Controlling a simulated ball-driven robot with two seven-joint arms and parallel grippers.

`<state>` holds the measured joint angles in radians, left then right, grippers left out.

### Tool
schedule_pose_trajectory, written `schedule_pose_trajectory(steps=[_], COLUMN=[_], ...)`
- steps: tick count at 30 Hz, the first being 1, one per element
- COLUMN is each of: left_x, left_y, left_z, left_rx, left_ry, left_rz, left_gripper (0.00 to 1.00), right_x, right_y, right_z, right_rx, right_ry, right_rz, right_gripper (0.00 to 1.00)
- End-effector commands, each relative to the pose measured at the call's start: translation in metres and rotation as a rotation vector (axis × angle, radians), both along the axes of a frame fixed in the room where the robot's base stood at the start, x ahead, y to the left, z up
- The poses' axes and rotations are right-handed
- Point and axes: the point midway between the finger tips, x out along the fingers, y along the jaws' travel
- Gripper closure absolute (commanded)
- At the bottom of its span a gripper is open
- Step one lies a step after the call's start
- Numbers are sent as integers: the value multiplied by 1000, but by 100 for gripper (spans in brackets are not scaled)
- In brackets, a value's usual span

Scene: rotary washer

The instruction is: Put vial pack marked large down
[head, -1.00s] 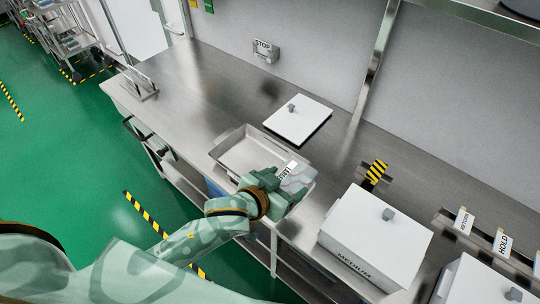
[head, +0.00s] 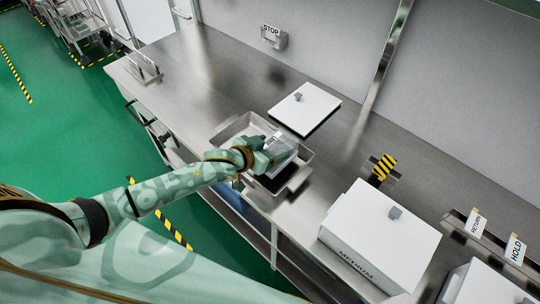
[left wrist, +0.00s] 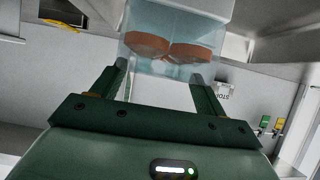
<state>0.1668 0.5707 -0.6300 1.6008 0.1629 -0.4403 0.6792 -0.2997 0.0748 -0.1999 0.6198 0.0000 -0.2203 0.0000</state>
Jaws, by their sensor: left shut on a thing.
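My left gripper (head: 266,157) is over the shallow metal tray (head: 232,129) on the steel bench. It is shut on a clear pack (head: 281,150), which is over the right part of the tray. In the left wrist view the pack (left wrist: 176,50) is see-through with orange-brown round ends inside, held between the two dark fingers. I cannot read a size mark on it. The arm and pack hide part of the tray, and I cannot tell whether the pack touches the tray floor. My right gripper is not in view.
A white lid-like slab (head: 304,109) with a grey knob lies behind the tray. A white box marked MEDIUM (head: 378,240) stands to the right. A striped yellow-black block (head: 384,167) and RETURN and HOLD signs (head: 515,249) are beyond.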

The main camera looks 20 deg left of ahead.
Motion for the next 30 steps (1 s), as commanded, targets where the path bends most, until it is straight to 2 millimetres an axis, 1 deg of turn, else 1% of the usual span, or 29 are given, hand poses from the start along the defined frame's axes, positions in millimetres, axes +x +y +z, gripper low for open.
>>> schedule_pose_trajectory(steps=[1, 3, 5, 13, 17, 18, 19, 20, 27, 30], left_x=[-1, -1, -1, -1, -1, -1, -1, -1, -1, -3], left_y=[-1, -2, -2, -2, -2, -1, -1, -2, -1, -1], left_z=[-12, -22, -28, -28, -32, -32, -32, -31, -31, -27], left_rx=[-1, -2, -1, -2, -1, 0, 0, 0, 0, -1], left_ry=[3, 3, 1, 1, 0, 1, 1, 1, 1, 2], left_rz=[0, -1, 0, -1, 0, -1, -1, -1, -1, 0], left_gripper=[55, 55, 55, 55, 55, 15, 7, 5, 5, 5], right_x=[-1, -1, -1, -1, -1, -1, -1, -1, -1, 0], right_y=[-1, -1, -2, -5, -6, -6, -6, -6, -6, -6], right_z=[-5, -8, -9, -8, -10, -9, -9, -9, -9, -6], right_rx=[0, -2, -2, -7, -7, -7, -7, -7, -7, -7], right_ry=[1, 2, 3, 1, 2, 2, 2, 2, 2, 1], right_rz=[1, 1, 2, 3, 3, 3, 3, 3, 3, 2], right_gripper=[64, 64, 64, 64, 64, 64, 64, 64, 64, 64])
